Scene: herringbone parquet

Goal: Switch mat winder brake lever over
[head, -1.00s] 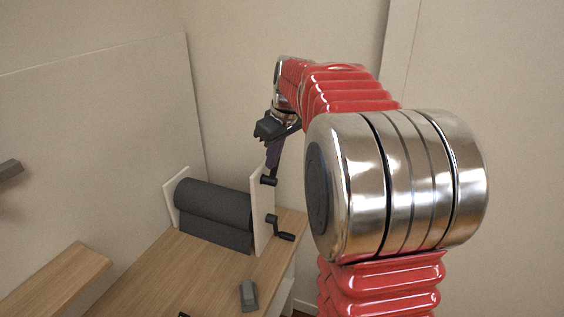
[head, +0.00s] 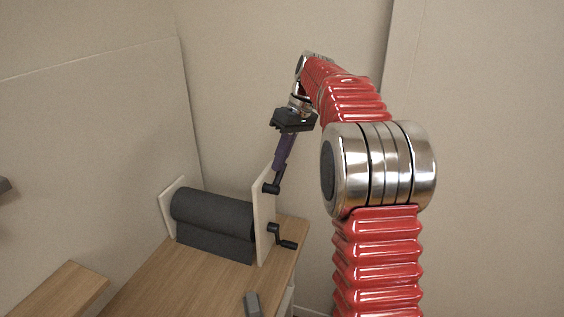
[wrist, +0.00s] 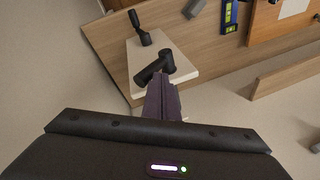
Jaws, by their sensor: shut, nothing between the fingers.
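The mat winder has two dark rollers (head: 213,212) between cream side boards (head: 263,215) and stands on a wooden table. Its black brake lever (head: 271,188) is high on the right board's outer face, with a short arm angled up. It also shows in the wrist view (wrist: 152,71). A black crank (head: 281,240) sits lower on that board and shows in the wrist view (wrist: 140,28). My gripper (head: 279,166) is shut and empty, its purple fingers pointing down. Its fingertips (wrist: 162,78) are right at the lever; I cannot tell whether they touch.
A small grey block (head: 252,303) lies on the table front. A separate wooden surface (head: 60,290) is at lower left. In the wrist view, a blue and yellow tool (wrist: 230,15) lies on the table. Walls rise behind and left; the air right of the winder is clear apart from my arm.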

